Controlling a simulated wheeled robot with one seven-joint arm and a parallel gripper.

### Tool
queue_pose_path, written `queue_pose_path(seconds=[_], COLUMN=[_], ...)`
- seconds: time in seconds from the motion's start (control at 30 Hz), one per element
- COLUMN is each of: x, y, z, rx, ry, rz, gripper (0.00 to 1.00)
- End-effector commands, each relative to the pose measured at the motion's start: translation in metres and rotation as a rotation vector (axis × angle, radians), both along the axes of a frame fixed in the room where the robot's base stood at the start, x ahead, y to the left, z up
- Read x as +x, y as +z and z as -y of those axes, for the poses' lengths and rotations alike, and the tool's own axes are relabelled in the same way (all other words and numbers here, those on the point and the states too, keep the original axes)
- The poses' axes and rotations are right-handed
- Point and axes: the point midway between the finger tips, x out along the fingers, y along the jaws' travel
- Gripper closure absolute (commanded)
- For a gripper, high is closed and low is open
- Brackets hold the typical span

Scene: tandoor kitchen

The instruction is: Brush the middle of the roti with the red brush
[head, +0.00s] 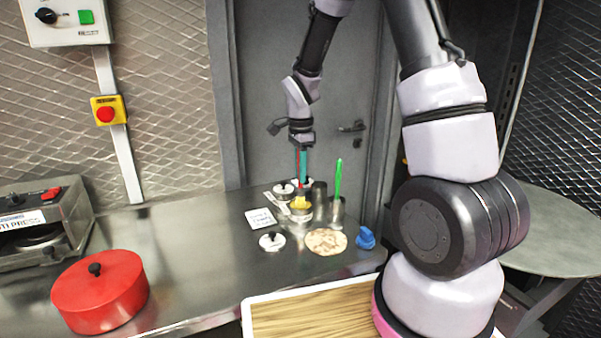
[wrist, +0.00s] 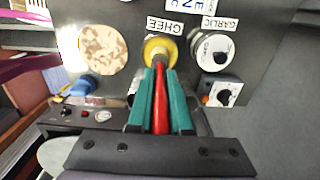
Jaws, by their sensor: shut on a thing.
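My gripper (head: 302,165) points straight down, and its teal fingers are shut on the upright red brush (wrist: 161,105). The brush's lower end reaches the yellow ghee in the pot labelled GHEE (wrist: 151,43); I cannot tell how deep it is. The ghee pot (head: 306,216) stands under my gripper on the steel counter in the head view. The roti (head: 325,242), pale with brown spots, lies flat in front of the pot and slightly right. In the wrist view the roti (wrist: 104,50) is left of the pot, clear of the brush.
A green brush (head: 338,180) stands in a steel cup (head: 337,210) right of the ghee. A GARLIC pot (wrist: 211,50) is beside the ghee. A blue object (head: 365,238) sits right of the roti. A red lidded pot (head: 100,292) is at the left.

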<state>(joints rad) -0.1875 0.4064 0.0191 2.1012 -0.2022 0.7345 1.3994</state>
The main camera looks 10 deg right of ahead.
Motion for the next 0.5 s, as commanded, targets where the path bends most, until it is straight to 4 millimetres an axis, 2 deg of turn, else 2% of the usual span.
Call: queue_pose_path(seconds=[0.23,0.5], x=[-0.001,0.000], y=[0.000,0.021], z=[0.000,0.000], rx=[-0.001,-0.001], ry=[0.000,0.001], rz=[-0.004,-0.001], gripper=[1.00,1.00])
